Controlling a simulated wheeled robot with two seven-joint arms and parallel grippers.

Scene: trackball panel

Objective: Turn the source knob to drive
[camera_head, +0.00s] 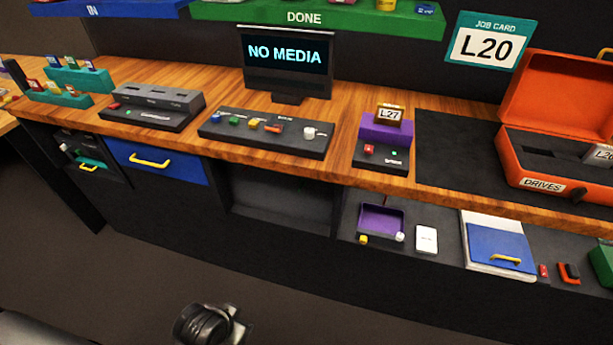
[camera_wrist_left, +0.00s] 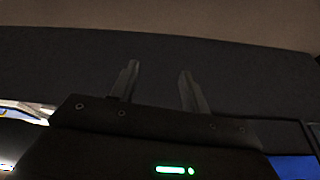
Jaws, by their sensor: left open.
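The control panel (camera_head: 215,130) is a dark slab on the wooden bench below the monitor. It bears several coloured controls, an orange-brown one (camera_head: 272,126) right of centre and a white one (camera_head: 309,132) at its right end. The lettering is too small to read, so I cannot tell for sure which is the source knob or where it points. The monitor (camera_head: 288,58) reads NO MEDIA. My left gripper (camera_wrist_left: 158,67) is open and empty in the left wrist view, its fingers against a dark background, with no panel control between them. My right gripper is not seen.
A purple dock (camera_head: 382,130) holding a block marked L27 stands right of the panel. A grey slotted unit (camera_head: 152,105) stands left. An orange case (camera_head: 560,160) labelled DRIVES is at far right. Below the bench are a blue drawer (camera_head: 185,165) and an open recess (camera_head: 280,195).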

